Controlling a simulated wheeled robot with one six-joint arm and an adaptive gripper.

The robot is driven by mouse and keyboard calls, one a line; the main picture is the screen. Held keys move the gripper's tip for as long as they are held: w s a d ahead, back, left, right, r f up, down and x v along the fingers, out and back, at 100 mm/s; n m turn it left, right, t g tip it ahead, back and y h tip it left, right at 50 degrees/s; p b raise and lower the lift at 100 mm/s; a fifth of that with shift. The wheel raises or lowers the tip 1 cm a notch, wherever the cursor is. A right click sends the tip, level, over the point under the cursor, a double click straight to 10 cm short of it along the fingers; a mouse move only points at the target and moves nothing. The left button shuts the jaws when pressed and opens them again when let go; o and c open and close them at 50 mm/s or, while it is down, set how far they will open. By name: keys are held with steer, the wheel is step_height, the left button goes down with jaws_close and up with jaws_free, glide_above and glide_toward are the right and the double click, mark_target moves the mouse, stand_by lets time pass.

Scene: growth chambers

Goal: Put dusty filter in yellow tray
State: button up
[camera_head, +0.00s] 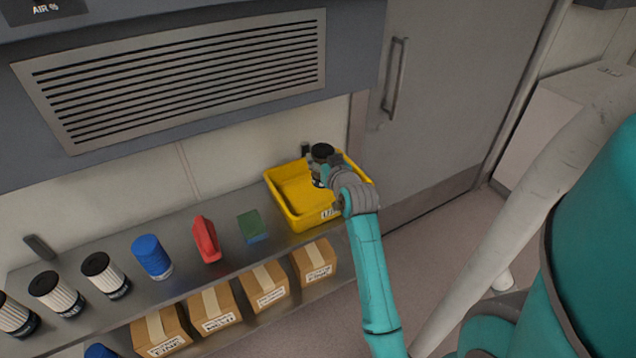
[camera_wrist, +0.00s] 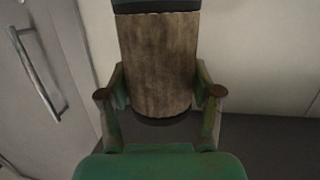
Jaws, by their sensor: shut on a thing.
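My gripper (camera_wrist: 160,100) is shut on the dusty filter (camera_wrist: 159,62), a brown, stained cylinder with dark end caps. In the head view only the filter's black cap (camera_head: 321,151) shows clearly; my gripper and arm cover much of the rest. The yellow tray (camera_head: 283,202) stands at the right end of the metal shelf. My gripper and the filter appear over the tray's right part in the head view. I cannot tell how high the filter is above the tray floor. The visible left part of the tray is empty.
On the shelf (camera_head: 187,278) left of the tray stand a green block (camera_head: 252,227), a red bottle (camera_head: 206,239), a blue cylinder (camera_head: 151,257) and several white filters (camera_head: 104,275). Cardboard boxes (camera_head: 315,261) sit below. A grey door (camera_head: 440,100) is at the right.

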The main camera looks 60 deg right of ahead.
steer(key=shift+f, duration=3.95)
steer(key=o, duration=1.3)
steer(key=shift+f, duration=0.1)
steer(key=shift+c, duration=0.2)
